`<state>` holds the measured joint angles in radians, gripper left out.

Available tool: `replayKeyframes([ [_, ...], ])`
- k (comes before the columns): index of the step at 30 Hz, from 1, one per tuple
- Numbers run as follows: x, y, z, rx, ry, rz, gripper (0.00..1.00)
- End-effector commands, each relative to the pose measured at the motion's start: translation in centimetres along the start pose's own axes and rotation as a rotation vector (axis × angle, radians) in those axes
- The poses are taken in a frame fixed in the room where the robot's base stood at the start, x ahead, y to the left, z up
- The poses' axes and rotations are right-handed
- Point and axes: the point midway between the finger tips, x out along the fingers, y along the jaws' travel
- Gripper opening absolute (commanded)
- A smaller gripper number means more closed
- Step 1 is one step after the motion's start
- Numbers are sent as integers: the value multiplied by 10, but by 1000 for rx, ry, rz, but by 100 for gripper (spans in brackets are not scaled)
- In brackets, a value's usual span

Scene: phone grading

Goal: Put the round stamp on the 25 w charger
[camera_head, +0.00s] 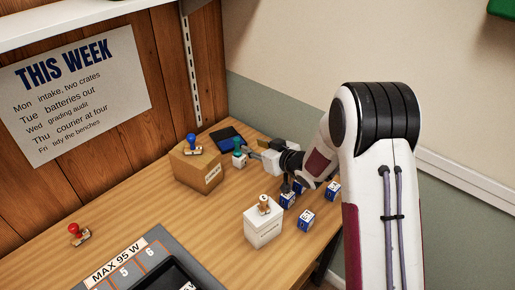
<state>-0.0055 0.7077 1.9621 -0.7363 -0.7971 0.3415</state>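My gripper (247,152) reaches left near the back of the table, its fingertips at a small teal-topped object (239,154) that looks like a stamp. Whether the fingers are closed on it is too small to tell. A blue-handled stamp (192,142) sits on a brown box (196,168), and a wooden-handled stamp (264,204) on a white box (262,230). A red-handled stamp (77,233) is on the table at left. Several blue-and-white blocks (306,219), perhaps chargers, lie near the right edge; their markings are unreadable. Which stamp is round, I cannot tell.
A dark blue flat pad (224,137) lies at the back, just behind the gripper. A grey tray marked MAX 95 W (174,244) with a dark device is at the front left. My arm covers the table's right side. The middle of the wooden table is clear.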

Motion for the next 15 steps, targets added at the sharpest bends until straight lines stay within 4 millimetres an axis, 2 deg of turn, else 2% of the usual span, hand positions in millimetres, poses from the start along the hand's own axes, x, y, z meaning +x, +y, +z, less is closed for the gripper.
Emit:
replayKeyframes([
  [6, -11, 0, 0, 0, -1, 0, 34],
  [15, -12, 0, 0, 0, -1, 0, 34],
])
